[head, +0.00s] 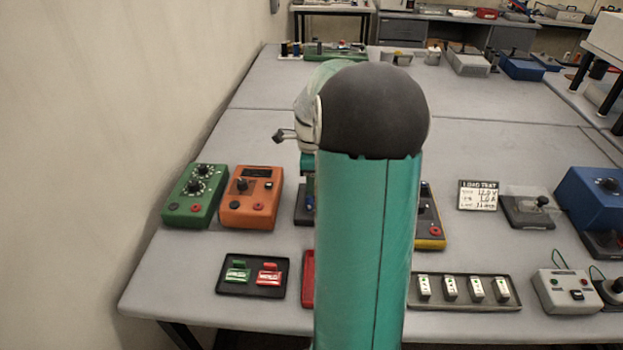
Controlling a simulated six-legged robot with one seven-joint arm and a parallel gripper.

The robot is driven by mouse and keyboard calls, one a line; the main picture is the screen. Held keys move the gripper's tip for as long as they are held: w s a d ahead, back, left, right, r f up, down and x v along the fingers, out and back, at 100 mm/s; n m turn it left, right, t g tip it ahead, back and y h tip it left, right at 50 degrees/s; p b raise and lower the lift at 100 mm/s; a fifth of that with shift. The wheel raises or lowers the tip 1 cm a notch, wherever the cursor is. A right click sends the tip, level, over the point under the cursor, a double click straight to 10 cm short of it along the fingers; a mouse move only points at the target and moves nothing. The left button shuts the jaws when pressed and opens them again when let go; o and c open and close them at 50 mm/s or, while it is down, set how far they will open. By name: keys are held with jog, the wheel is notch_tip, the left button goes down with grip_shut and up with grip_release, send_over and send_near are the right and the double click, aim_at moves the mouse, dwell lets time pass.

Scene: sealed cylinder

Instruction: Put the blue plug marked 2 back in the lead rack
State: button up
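I cannot make out a blue plug marked 2 in the head view. I cannot identify the lead rack for certain either. My own teal and dark grey arm stands upright in the middle and hides much of the bench behind it. A small dark end piece (286,135) sticks out left of the arm's top and seems to be part of my gripper. It is too small to show whether the fingers are open or shut, or whether they hold anything.
A green box (193,196), an orange meter (250,200) and a dark tray (253,276) with green and red pieces are at left. A tray of white modules (464,292), a load test card (478,195) and a blue box (592,200) are at right.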

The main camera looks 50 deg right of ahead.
jog(key=shift+r, duration=0.1)
notch_tip(320, 180, up, 14)
dwell(0.5)
jog(key=shift+f, duration=0.2)
dwell(0.3)
